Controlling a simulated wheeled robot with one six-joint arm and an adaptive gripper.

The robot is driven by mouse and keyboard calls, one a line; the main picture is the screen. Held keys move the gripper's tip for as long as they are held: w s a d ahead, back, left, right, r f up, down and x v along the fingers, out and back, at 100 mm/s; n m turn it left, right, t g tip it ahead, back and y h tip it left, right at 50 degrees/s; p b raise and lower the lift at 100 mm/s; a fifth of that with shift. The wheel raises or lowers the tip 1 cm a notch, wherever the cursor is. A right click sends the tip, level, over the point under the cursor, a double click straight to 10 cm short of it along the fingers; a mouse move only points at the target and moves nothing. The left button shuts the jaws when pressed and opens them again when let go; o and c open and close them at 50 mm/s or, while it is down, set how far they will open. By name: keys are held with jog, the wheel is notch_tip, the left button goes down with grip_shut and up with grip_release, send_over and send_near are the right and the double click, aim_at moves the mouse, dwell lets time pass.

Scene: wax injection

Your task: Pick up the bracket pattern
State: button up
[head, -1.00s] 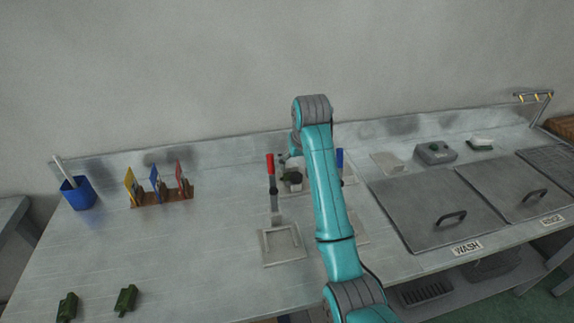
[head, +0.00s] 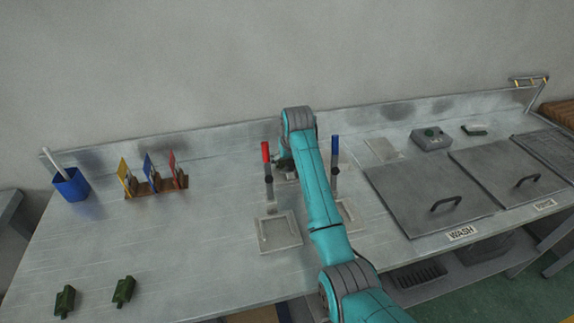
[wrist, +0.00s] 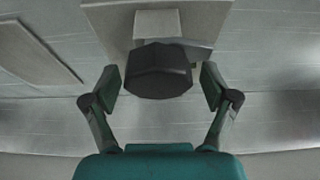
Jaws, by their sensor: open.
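In the wrist view my gripper (wrist: 160,88) is open, with one finger on each side of a dark, many-sided block (wrist: 158,66). Gaps show between the block and both fingers. The block is in front of a pale grey piece on a plate. I cannot tell whether this block is the bracket pattern. In the head view my arm reaches to the back of the bench and hides most of the gripper. Two small dark green pieces, one (head: 64,301) at the far left and one (head: 123,291) beside it, lie at the front left.
A red-handled lever (head: 267,160) and a blue-handled lever (head: 335,155) stand on either side of my arm. A square plate (head: 279,232) lies in front. A blue cup (head: 72,186) and a rack (head: 158,186) are left. A wash lid (head: 425,200) is right.

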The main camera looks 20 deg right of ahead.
jog(key=shift+w+f, duration=0.1)
jog(key=shift+f, duration=0.25)
jog(key=c, duration=1.2)
